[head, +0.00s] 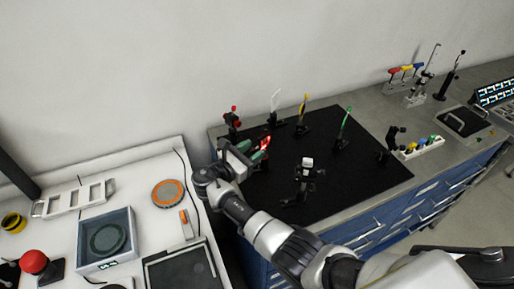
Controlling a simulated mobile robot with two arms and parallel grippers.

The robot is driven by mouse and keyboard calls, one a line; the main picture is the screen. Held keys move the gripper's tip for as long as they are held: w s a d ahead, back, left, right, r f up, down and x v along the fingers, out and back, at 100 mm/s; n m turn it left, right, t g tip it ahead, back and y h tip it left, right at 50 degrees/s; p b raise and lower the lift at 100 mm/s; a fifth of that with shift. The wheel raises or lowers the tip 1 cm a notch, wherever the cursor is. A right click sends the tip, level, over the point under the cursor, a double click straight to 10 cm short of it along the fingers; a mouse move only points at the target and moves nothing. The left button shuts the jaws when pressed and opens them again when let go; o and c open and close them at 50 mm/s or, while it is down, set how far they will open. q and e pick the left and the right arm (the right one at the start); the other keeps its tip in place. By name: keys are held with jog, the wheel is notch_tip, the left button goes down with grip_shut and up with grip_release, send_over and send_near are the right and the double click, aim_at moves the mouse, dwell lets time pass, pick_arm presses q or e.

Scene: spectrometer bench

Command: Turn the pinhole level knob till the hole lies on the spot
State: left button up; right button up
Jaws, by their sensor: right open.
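My right gripper (250,152) is at the left part of the black optical board (345,190), with its jaws open. Its fingers are close to a small dark mount with a bright red patch (265,143). I cannot tell whether they touch it. The pinhole, its level knob and the light spot are too small or hidden behind the gripper to make out. My left gripper is not in view.
A post with a red top (233,119), a white plate (275,105), a yellow piece (303,107) and a green piece (345,121) stand along the board's back. A black stand (305,177) stands in front. A white table (140,160) is at left.

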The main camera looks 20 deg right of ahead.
jog(key=shift+s+a+r, duration=0.1)
jog(key=shift+a, duration=0.15)
jog(key=shift+c, duration=0.7)
grip_shut()
jog(key=shift+d+m+b, duration=0.1)
jog(key=shift+m+b, duration=2.7)
jog(key=shift+m, duration=0.7)
